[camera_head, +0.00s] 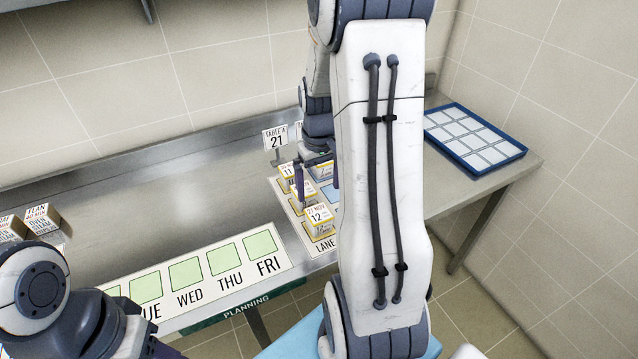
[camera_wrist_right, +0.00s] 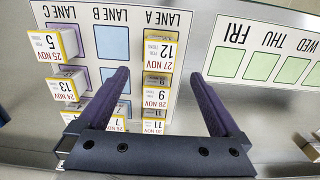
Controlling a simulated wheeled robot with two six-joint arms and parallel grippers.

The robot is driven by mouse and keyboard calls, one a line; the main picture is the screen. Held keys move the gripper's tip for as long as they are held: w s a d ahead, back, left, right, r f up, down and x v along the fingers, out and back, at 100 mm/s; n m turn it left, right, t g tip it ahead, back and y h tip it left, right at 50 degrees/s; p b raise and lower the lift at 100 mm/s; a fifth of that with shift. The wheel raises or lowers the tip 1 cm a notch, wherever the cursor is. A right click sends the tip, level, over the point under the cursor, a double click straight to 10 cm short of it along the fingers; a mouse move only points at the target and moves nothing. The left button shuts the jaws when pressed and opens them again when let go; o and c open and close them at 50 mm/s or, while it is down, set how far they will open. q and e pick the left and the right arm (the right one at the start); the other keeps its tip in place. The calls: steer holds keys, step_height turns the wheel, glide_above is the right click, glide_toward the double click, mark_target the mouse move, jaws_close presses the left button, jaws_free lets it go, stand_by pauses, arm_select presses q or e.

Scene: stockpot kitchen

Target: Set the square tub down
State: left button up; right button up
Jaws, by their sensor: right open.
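Square tubs with yellow edges and white date labels stand on a lane board (camera_wrist_right: 75,12). In the right wrist view, lane A holds a tub marked 12 (camera_wrist_right: 160,48) in front and a tub marked 9 (camera_wrist_right: 157,88) behind it, with more beyond. My right gripper (camera_wrist_right: 158,76) is open; its two fingers show on either side of the lane A row. I cannot tell which tub, if any, was last held. In the head view the tub marked 12 (camera_head: 319,214) shows beside my right arm, which hides much of the board.
Lane B has bare blue squares (camera_wrist_right: 112,42); lane C holds several tubs (camera_wrist_right: 62,88). A planning strip (camera_head: 200,292) with empty green squares lies in front. A sign (camera_head: 276,137) stands behind the lanes. Boxes (camera_head: 42,218) stand left, a blue tray (camera_head: 475,140) right. The steel counter's middle is clear.

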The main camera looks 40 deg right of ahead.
steer(key=shift+r, duration=0.5)
steer(key=s+a+r+n, duration=0.1)
steer(key=a+r+n, duration=0.1)
steer(key=a, duration=0.7)
steer(key=s+a+r+n, duration=0.1)
steer(key=a+r+n, duration=0.1)
steer(key=a, duration=0.7)
steer(key=s+a+r+n+y, duration=0.1)
steer(key=s+a+n, duration=0.5)
steer(key=s+a, duration=0.7)
steer(key=shift+s+r, duration=0.6)
steer(key=shift+s, duration=0.1)
